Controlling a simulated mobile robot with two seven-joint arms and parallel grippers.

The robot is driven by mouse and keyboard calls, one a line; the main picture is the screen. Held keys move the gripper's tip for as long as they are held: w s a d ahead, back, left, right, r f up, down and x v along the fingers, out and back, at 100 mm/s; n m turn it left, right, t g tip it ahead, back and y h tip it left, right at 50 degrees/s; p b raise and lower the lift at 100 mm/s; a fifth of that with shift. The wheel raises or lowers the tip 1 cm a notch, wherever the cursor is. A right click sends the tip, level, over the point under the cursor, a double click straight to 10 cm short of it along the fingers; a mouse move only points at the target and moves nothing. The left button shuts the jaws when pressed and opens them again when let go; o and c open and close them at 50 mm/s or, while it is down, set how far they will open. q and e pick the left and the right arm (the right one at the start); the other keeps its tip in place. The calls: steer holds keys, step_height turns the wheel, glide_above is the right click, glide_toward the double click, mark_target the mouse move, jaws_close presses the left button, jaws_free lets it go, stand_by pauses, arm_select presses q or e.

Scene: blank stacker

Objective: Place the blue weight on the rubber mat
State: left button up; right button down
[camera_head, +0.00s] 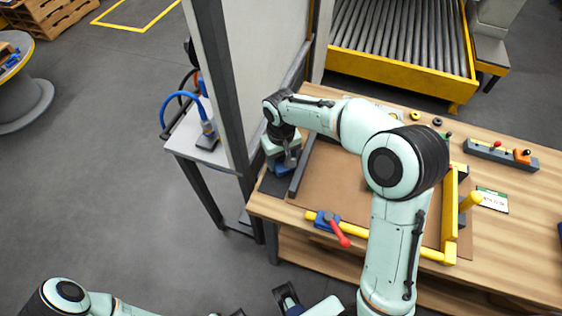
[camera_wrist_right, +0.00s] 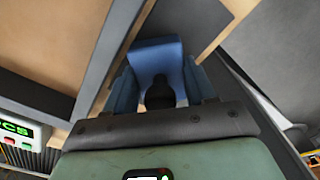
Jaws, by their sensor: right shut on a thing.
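My right gripper (camera_head: 281,160) is over the left end of the wooden table, pointing down, and is shut on the blue weight (camera_wrist_right: 155,58). The weight has a dark knob (camera_wrist_right: 160,94) and shows between the jaws in the right wrist view. In the head view only a little blue shows under the wrist. A dark grey rubber mat (camera_head: 270,186) lies at the table's left end, below and around the held weight. Whether the weight touches it I cannot tell. My left gripper (camera_head: 290,300) is partly in view at the bottom edge; its jaws are unclear.
A dark bar (camera_head: 301,168) stands close to the right of the gripper. A grey post (camera_head: 222,90) and panel rise just left of the table. A yellow frame with a blue-and-red clamp (camera_head: 333,226) lies on the brown board (camera_head: 335,180). A roller conveyor (camera_head: 400,40) is behind.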

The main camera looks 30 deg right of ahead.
steer(key=shift+f, duration=0.7)
steer(key=shift+f, duration=0.1)
steer(key=c, duration=0.6)
jaws_free()
steer(key=shift+f, duration=0.1)
steer(key=shift+c, duration=0.2)
step_height(320, 180, up, 12)
steer(key=shift+r+p, duration=0.2)
steer(key=shift+p, duration=0.6)
steer(key=shift+f, duration=0.1)
